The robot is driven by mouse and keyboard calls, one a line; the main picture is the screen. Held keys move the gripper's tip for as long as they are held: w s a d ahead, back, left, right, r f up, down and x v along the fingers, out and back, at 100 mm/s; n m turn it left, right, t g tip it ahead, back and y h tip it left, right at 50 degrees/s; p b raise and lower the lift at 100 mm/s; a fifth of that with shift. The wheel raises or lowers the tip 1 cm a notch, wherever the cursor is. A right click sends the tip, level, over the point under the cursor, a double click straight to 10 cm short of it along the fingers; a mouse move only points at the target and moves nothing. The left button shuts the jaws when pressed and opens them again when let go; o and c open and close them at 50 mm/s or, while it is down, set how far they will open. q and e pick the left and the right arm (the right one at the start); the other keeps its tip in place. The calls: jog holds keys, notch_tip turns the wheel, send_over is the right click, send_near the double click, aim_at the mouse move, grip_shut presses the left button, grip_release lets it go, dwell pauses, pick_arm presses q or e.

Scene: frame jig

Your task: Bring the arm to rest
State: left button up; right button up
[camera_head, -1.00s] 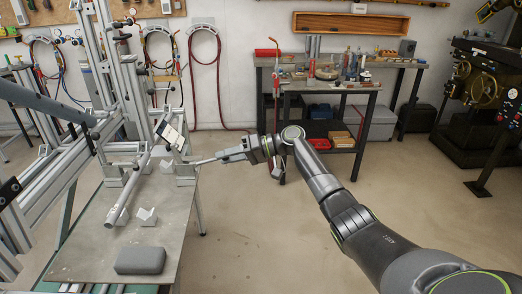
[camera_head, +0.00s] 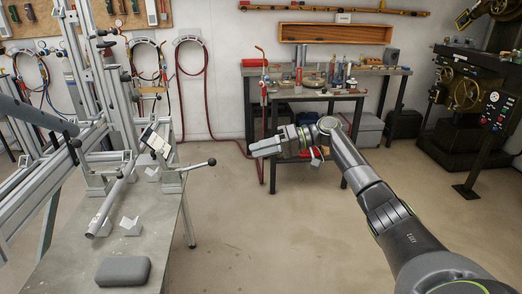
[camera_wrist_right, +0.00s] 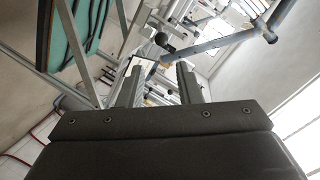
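My right arm reaches in from the lower right of the head view. Its gripper (camera_head: 264,147) hangs in free air to the right of the frame jig, apart from it. In the right wrist view the two fingers (camera_wrist_right: 159,85) stand apart with nothing held between them. A clamp lever with a black knob (camera_head: 211,162) sticks out from the jig toward the gripper, with a clear gap between them. My left gripper is not in view.
The jig table (camera_head: 160,225) carries a metal tube (camera_head: 112,205), V-blocks and a grey block (camera_head: 123,270). A workbench (camera_head: 375,71) with tools stands behind my arm. A dark machine (camera_head: 460,110) stands at right. The floor between is clear.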

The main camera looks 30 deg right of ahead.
jog(key=s+d+f+m+h, duration=0.1)
jog(key=s+f+m+h, duration=0.15)
jog(key=f, duration=0.85)
jog(key=s+d+f+m+h, duration=0.1)
jog(key=d+f+m+h, duration=0.15)
jog(key=f, duration=0.85)
jog(key=s+d+f+m+h, duration=0.1)
jog(key=f+h, duration=0.2)
jog(key=f, duration=0.8)
jog(key=s+f+g+h+p, duration=0.2)
jog(key=s+f+h, duration=0.2)
jog(key=s+f, duration=1.4)
jog(key=s+a+f+n+g+h, duration=0.1)
jog(key=s+a+f, duration=0.2)
jog(key=s, duration=0.8)
jog(key=s+a+f+n+g, duration=0.1)
jog(key=s+a+f, duration=0.3)
jog(key=s+f, duration=0.3)
jog(key=s+a+f+n+g+h, duration=0.1)
jog(key=s+a+f, duration=0.2)
jog(key=s, duration=1.2)
notch_tip(320, 180, down, 3)
jog(key=shift+s+a+r+n+h, duration=0.15)
jog(key=shift+s+a+n+h, duration=0.15)
jog(key=shift+n, duration=0.1)
jog(key=shift+w, duration=0.15)
